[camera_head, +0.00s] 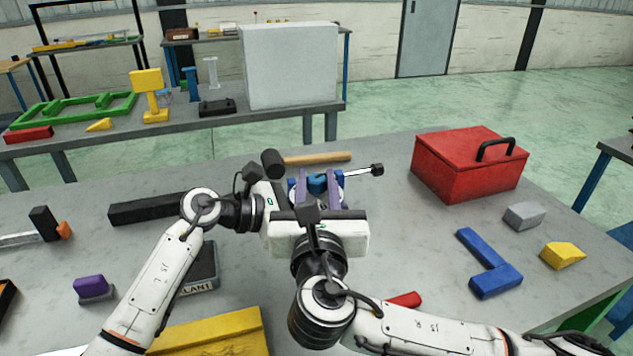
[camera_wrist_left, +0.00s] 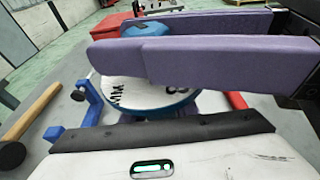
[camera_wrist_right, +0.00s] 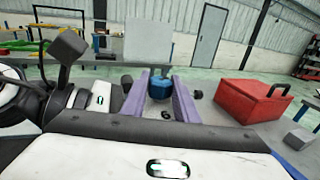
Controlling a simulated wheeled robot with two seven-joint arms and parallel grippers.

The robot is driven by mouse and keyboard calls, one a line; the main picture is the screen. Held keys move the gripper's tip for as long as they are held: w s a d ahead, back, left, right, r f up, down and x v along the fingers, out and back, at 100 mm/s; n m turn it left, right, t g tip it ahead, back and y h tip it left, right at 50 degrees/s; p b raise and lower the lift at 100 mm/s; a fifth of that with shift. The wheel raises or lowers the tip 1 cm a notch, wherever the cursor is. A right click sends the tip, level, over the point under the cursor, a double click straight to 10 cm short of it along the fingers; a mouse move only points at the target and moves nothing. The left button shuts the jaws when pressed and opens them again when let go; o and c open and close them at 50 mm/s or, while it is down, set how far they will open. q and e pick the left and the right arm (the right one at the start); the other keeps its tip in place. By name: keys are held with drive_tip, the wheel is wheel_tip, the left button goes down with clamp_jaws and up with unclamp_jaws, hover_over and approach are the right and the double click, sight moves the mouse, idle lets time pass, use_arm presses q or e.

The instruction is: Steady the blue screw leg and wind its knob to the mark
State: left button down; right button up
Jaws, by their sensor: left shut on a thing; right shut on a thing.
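The blue knob (camera_head: 317,183) of the screw leg sits between the purple fingers of my right gripper (camera_head: 324,190), which is shut on it. The right wrist view shows the knob (camera_wrist_right: 160,88) between both fingers. In the left wrist view, a white dial with a blue rim (camera_wrist_left: 130,92) lies below the knob (camera_wrist_left: 147,29), with dark markings partly covered by the right fingers. My left gripper (camera_wrist_left: 204,104) is low beside the dial, shut on the leg beneath it. Its fingers and the leg's shaft are mostly hidden. The mark and any pointer cannot be made out.
A red toolbox (camera_head: 470,165) stands to the right.

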drive_tip(key=shift+d+f, duration=0.1)
drive_tip(key=shift+f, duration=0.25)
drive_tip(key=o, duration=1.1)
drive_tip(key=shift+c, duration=0.2)
drive_tip(key=shift+r, duration=0.15)
drive_tip(key=shift+s, duration=0.15)
drive_tip(key=s, duration=1.1)
drive_tip(key=shift+s, duration=0.4)
